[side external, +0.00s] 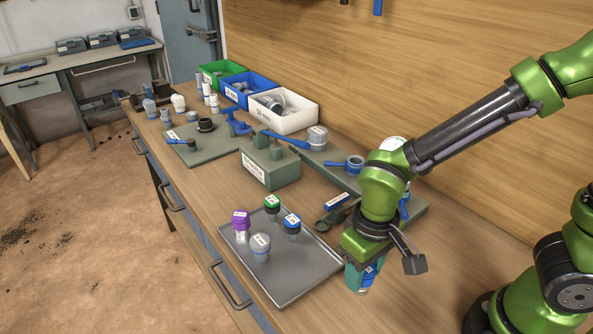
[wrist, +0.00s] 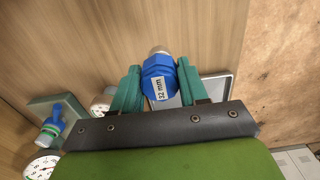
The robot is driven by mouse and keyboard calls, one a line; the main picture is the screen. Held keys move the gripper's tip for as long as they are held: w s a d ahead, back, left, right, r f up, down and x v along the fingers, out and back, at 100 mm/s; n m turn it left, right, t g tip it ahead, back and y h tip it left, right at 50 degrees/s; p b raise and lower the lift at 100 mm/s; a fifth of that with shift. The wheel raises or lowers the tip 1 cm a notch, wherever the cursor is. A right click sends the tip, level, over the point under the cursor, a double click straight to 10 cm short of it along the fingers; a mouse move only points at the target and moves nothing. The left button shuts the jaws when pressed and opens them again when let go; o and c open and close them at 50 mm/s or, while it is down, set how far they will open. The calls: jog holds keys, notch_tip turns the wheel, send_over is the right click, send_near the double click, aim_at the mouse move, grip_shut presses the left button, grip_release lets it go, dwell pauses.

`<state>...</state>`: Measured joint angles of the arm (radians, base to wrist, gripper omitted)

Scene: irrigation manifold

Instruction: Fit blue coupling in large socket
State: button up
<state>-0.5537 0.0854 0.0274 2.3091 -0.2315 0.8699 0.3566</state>
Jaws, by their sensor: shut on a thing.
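My gripper (wrist: 158,88) is shut on a blue coupling (wrist: 157,72), seen in the wrist view with a white "32 mm" label and a pale metallic end pointing away. The green fingers press on its two sides. In the side external view, my gripper (side external: 362,277) holds the coupling (side external: 369,275) to the right of the grey tray, with much of it hidden by the fingers. A black ring-shaped fitting (side external: 206,125) stands on a green-grey plate, and a labelled green block (side external: 270,168) sits mid-bench. I cannot tell which opening is the large socket.
The grey tray (side external: 290,288) holds several capped fittings, including a purple one (side external: 241,222) and a grey one (side external: 260,246). Blue-handled valves (side external: 316,138) stand on a plate behind. Green, blue and white bins (side external: 310,118) line the back. Bare bench lies right of my gripper.

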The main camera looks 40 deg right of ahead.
jog(key=w+d+r+m, duration=0.1)
jog(key=w+d, duration=0.2)
jog(key=w, duration=0.3)
jog(key=w+d+r+m, duration=0.2)
jog(key=w+d, duration=0.1)
jog(key=w, duration=0.3)
jog(key=w+d+r+m, duration=0.1)
jog(key=w+d, duration=0.2)
jog(key=w, duration=0.4)
jog(key=shift+w+d+r+m, duration=0.1)
jog(key=shift+d+r+m, duration=0.25)
jog(key=shift+m, duration=0.05)
jog(key=w+d+m, duration=0.2)
jog(key=w+d, duration=0.2)
jog(key=d, duration=0.5)
jog(key=w+d+f+m, duration=0.1)
jog(key=w+d+m, duration=0.1)
jog(key=w+d, duration=0.3)
jog(key=shift+d, duration=1.95)
jog(key=shift+f, duration=1.3)
jog(key=shift+f, duration=0.35)
jog(key=shift+f, duration=0.8)
